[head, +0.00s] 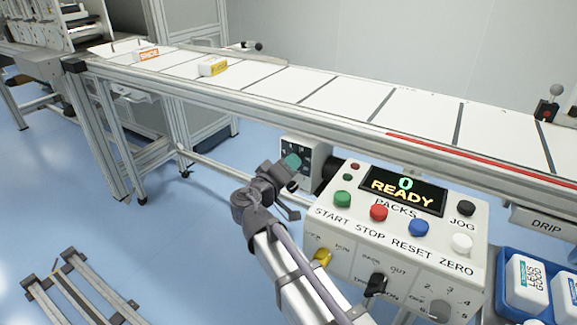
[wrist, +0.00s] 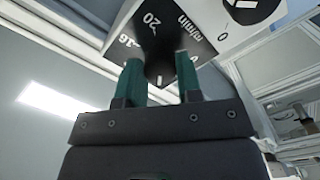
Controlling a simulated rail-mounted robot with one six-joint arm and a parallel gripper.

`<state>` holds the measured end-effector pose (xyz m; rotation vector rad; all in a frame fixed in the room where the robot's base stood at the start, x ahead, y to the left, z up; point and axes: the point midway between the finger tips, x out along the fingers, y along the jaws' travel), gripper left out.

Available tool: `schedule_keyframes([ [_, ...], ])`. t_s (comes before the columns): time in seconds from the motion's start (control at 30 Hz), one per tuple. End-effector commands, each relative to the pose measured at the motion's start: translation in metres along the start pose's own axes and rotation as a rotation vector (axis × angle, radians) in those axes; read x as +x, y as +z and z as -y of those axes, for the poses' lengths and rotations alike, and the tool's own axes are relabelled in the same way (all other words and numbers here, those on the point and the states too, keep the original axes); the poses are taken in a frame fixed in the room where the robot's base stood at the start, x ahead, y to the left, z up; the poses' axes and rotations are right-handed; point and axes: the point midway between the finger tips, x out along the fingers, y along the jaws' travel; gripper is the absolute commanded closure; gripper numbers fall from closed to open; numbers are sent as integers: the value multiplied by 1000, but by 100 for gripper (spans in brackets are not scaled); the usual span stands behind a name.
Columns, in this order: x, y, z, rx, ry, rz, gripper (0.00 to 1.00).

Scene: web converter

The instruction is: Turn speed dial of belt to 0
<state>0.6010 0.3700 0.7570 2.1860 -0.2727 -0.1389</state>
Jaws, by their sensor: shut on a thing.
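The belt's speed box (head: 318,150) is a small light box under the conveyor rail, left of the larger control panel. In the wrist view its black scale plate (wrist: 199,48) shows "20", "16" and "m/min". The dark speed dial (wrist: 158,40) stands between the two green fingers of my gripper (wrist: 159,75), which are shut on it. In the head view my gripper (head: 291,161) is at the front of the speed box and hides the dial. I cannot tell which number the dial points at.
A control panel (head: 330,225) with coloured buttons stands close to the right of my arm; its display (head: 403,190) reads "0 READY". The conveyor belt (head: 330,95) runs above, with two small packs (head: 213,67) at the left. A blue crate (head: 503,300) is at the lower right.

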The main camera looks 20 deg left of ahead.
Motion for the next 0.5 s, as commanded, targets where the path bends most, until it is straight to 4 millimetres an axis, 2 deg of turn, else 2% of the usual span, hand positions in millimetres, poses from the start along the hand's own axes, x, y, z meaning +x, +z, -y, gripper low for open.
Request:
schedule_keyframes([
  [0.5,0,0,-1,-488,0,0,91],
])
